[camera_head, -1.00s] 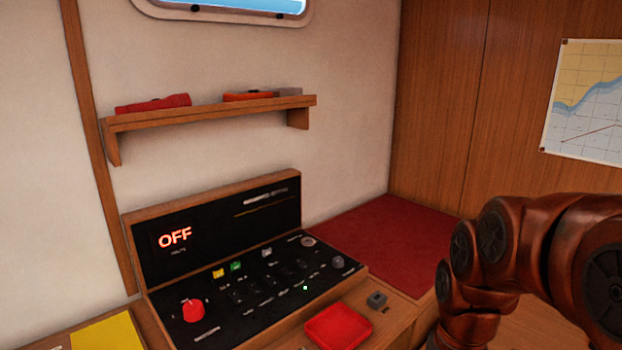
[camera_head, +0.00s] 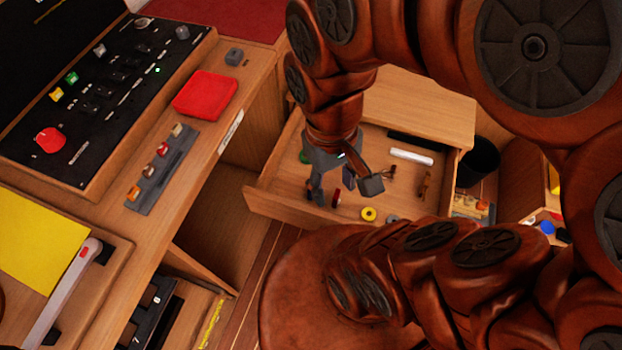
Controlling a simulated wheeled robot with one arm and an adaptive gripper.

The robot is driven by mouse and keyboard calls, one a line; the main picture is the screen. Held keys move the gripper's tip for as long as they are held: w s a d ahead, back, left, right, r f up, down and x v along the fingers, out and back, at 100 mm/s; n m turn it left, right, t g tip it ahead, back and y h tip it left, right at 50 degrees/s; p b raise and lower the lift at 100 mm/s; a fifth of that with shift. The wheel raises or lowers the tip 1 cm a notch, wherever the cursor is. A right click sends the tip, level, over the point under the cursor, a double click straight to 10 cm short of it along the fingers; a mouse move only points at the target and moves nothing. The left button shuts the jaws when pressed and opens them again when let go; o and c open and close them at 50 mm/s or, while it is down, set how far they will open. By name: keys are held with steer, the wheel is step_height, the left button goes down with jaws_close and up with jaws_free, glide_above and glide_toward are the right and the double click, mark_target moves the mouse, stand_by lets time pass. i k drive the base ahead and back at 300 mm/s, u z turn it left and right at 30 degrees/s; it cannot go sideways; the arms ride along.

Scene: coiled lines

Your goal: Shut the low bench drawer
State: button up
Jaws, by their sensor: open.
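The low bench drawer (camera_head: 272,207) stands pulled out below the bench, in the middle of the camera view. Its wooden front panel faces the lower left, and its open top shows several small items inside, among them a white roll (camera_head: 410,157) and a yellow ring (camera_head: 369,214). My gripper (camera_head: 343,190) points down over the front part of the drawer, with its fingers apart and nothing seen between them. I cannot tell whether it touches the drawer or how high above it it is. My arm hides part of the drawer and its near side.
A console (camera_head: 95,95) and a red tray (camera_head: 205,95) are on the bench top at the left. A dark bin (camera_head: 478,160) stands to the right of the drawer. A crate with small coloured items (camera_head: 545,195) is at the far right. Some floor is clear left of my base.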

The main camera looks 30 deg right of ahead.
mark_target(280, 192)
steer(key=u, duration=0.1)
steer(key=k, duration=0.45)
steer(key=z, duration=1.4)
steer(key=k, duration=1.2)
steer(key=u, duration=1.8)
steer(key=i, duration=0.5)
steer(key=u, duration=0.05)
